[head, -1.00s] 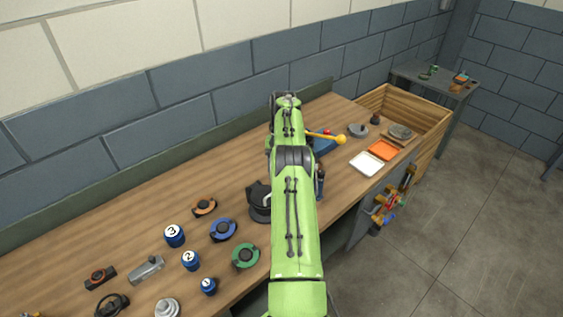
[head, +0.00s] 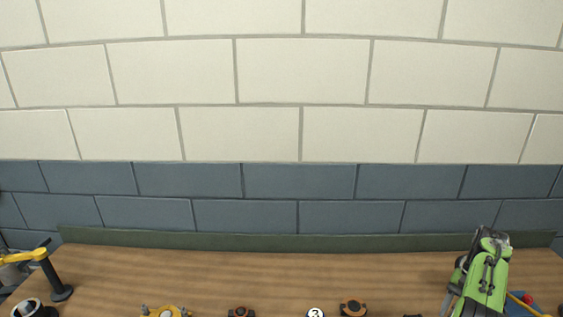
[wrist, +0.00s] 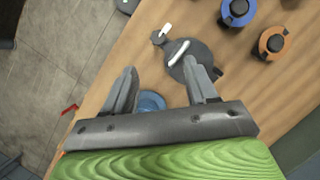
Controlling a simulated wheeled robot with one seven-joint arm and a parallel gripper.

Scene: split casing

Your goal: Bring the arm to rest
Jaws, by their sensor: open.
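My gripper (wrist: 163,86) is open in the wrist view, its two grey fingers spread apart over the workbench (wrist: 145,50). A blue round thing (wrist: 151,102) shows between the fingers, partly hidden by the gripper body; nothing appears clamped. A dark grey round device with a pale handle (wrist: 184,58) lies just beyond the right finger, partly covered by it. In the head view my green arm (head: 488,275) is at the lower right over the bench; its fingers cannot be made out there.
A blue ring part (wrist: 238,12) and an orange one (wrist: 274,43) lie on the bench. In the head view a black post with a yellow arm (head: 58,280) stands left, and several small parts line the bottom edge. A red knob (head: 528,298) is right of my arm.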

